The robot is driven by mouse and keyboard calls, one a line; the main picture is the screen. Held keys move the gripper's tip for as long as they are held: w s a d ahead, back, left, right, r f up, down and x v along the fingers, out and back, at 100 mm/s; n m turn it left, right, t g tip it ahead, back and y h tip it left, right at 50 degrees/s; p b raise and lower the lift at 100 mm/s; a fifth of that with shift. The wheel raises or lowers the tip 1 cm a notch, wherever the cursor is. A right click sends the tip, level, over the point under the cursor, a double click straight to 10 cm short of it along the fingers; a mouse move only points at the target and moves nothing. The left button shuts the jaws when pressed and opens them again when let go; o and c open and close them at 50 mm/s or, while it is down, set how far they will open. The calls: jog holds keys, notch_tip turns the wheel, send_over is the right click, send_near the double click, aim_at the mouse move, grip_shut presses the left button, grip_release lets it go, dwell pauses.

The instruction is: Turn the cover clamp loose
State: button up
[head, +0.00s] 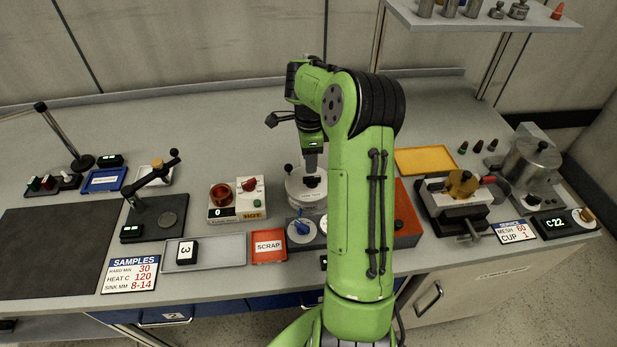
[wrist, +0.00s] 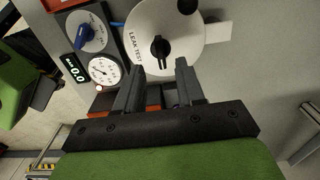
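The cover clamp is a black knob (wrist: 160,48) in the middle of a round pale cover (wrist: 140,20) marked LEAK TEST. The cover (head: 296,190) also shows in the head view, partly hidden by my arm. My gripper (wrist: 158,78) is open and empty, its two fingers apart. In the wrist view the clamp shows just beyond the fingertips, between their lines, and nothing is held. In the head view my gripper (head: 311,165) points down above the cover; contact with the clamp cannot be told there.
A blue knob (wrist: 85,33), a dial gauge (wrist: 104,71) and a green display (wrist: 77,67) sit beside the cover. A red SCRAP tray (head: 268,247) and a red-cup device (head: 237,200) stand to the left. A vise-like fixture (head: 455,205) stands right. The bench behind is clear.

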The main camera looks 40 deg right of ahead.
aim_at(310, 177)
notch_tip(310, 177, down, 6)
jog(key=shift+f+b, duration=0.25)
jog(key=shift+b, duration=0.05)
grip_shut()
